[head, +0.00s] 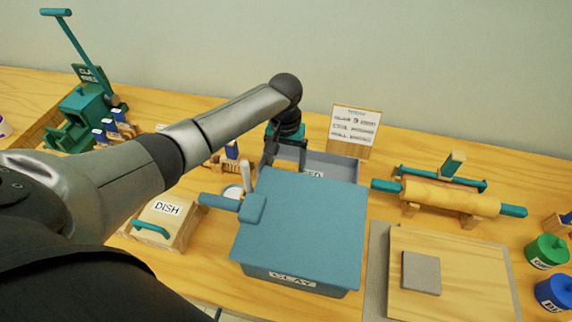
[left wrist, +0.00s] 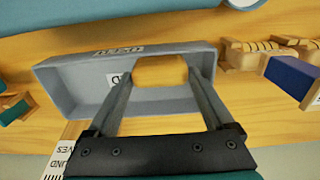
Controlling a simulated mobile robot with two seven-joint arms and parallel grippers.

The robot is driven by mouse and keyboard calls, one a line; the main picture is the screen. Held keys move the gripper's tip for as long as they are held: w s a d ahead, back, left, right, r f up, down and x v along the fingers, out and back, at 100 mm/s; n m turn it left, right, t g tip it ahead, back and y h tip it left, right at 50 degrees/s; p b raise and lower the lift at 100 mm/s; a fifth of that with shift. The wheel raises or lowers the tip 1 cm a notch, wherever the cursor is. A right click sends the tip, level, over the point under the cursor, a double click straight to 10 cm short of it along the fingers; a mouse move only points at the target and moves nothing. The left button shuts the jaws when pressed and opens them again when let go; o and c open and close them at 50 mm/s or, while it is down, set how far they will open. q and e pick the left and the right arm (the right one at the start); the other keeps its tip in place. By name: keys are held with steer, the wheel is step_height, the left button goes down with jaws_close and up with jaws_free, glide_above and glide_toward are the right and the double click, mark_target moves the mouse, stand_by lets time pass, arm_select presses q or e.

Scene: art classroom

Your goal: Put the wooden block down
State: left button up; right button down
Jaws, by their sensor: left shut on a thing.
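My left gripper (head: 287,153) is over the left part of a grey open tray (head: 340,168), behind the blue clay box. In the left wrist view my left gripper (left wrist: 160,84) is shut on the wooden block (left wrist: 160,70), a tan piece with rounded edges between the fingertips. The grey tray (left wrist: 75,78) lies behind and below the block, which appears over its right part. I cannot tell whether the block touches the tray floor. In the head view the block does not show clearly. My right gripper is not in view.
The blue clay box (head: 300,225) stands in front of the tray. A sign (head: 355,127) stands behind it. A rolling pin (head: 450,197) on a stand is to the right, a board with a grey slab (head: 421,273) nearer, and a DISH box (head: 165,225) to the left.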

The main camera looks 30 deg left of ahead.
mark_target(285, 163)
arm_select(q)
steer(key=shift+f, duration=0.55)
steer(key=shift+f, duration=0.1)
steer(key=o, duration=1.2)
step_height(285, 163, up, 12)
steer(key=p, duration=0.3)
steer(key=shift+s, duration=0.1)
